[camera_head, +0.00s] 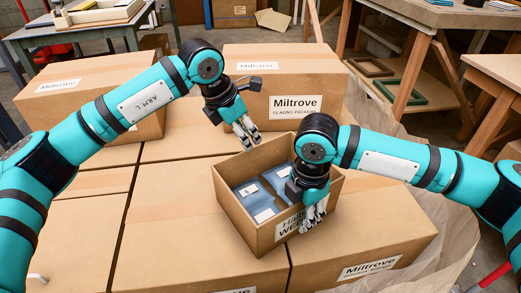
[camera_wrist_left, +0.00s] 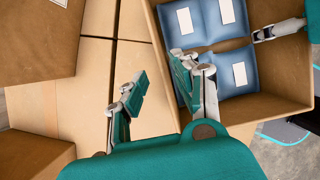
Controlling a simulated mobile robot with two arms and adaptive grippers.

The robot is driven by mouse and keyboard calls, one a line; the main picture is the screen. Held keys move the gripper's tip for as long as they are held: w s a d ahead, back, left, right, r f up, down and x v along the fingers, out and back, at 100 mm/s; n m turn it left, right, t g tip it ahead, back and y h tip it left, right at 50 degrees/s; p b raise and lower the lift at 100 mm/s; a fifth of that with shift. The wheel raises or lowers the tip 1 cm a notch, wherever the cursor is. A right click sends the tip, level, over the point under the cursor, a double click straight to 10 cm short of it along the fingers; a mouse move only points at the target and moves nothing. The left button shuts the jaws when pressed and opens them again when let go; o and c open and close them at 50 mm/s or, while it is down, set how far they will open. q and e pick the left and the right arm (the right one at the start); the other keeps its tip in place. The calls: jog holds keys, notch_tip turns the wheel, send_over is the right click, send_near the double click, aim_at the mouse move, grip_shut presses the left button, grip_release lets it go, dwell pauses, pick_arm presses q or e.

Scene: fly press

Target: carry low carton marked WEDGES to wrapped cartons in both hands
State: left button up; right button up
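The low carton (camera_head: 238,212) is an open brown box with a partly hidden label reading "WE…" on its front. It holds blue packs with white labels (camera_wrist_left: 240,73) and sits on the wrapped cartons (camera_head: 70,235), taped brown boxes. My left gripper (camera_head: 246,135) is open at the carton's back wall. In the left wrist view my left gripper (camera_wrist_left: 162,88) has its fingers apart, one side over the inside and the other outside the wall. My right gripper (camera_head: 314,215) is at the front wall, its fingers covering part of the label; its grip is unclear.
Taller Miltrove cartons stand behind (camera_head: 285,95) and at the back left (camera_head: 95,95). Clear wrap (camera_head: 450,210) hangs at the right edge of the stack. Workbenches stand at the back left (camera_head: 85,30) and back right (camera_head: 440,15). Bare carton tops lie left of the low carton.

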pick_arm(q)
jog(key=shift+v, duration=0.85)
jog(key=shift+r, duration=0.1)
pick_arm(e)
jog(key=shift+r, duration=0.35)
notch_tip(320, 180, up, 11)
jog(key=shift+r, duration=0.2)
